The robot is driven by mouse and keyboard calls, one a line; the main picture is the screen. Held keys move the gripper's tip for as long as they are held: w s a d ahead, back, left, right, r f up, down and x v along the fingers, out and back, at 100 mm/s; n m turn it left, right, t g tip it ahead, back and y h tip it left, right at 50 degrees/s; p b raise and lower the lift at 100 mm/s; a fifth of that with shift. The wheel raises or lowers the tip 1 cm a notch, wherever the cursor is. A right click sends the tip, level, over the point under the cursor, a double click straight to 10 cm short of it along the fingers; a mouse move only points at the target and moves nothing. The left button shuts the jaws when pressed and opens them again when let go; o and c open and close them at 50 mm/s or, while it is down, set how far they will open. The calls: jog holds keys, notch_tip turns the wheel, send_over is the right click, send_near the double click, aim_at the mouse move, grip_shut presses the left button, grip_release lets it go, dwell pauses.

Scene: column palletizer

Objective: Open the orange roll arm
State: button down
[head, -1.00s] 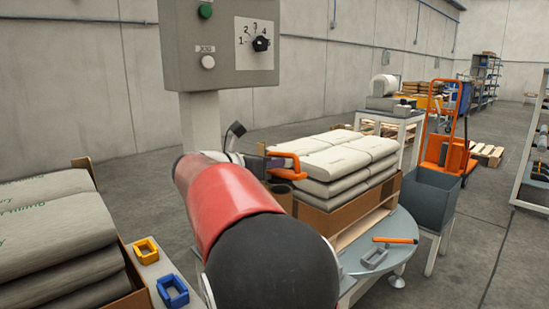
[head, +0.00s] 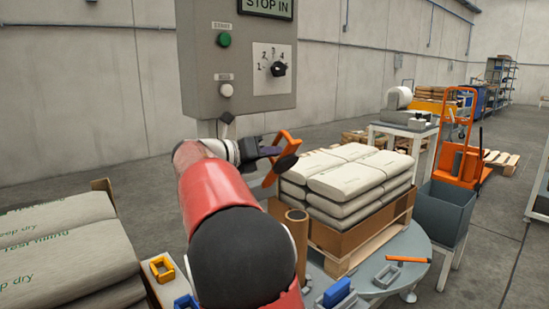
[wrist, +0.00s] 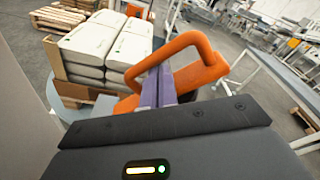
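The orange roll arm (head: 287,140) is a looped bar standing tilted at the end of my arm in the head view, left of the stacked sacks. In the wrist view, its orange loop (wrist: 211,62) rises behind and to the right of my purple fingers. My gripper (head: 272,152) is at the loop. In the wrist view, my gripper's fingers (wrist: 160,64) are close together, with their tips against or just in front of the loop's upper left bar. I see no orange part clearly pinched between them. A dark round part (head: 286,163) shows beside the loop.
A grey control box (head: 240,55) on a post stands behind my arm. Stacked sacks (head: 345,175) on a pallet sit to the right, and more sacks (head: 60,250) sit at the left. A round grey table (head: 415,250) and a grey bin (head: 445,210) stand right.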

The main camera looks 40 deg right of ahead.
jog(key=shift+w+r, duration=0.15)
jog(key=shift+w, duration=0.1)
dwell(0.4)
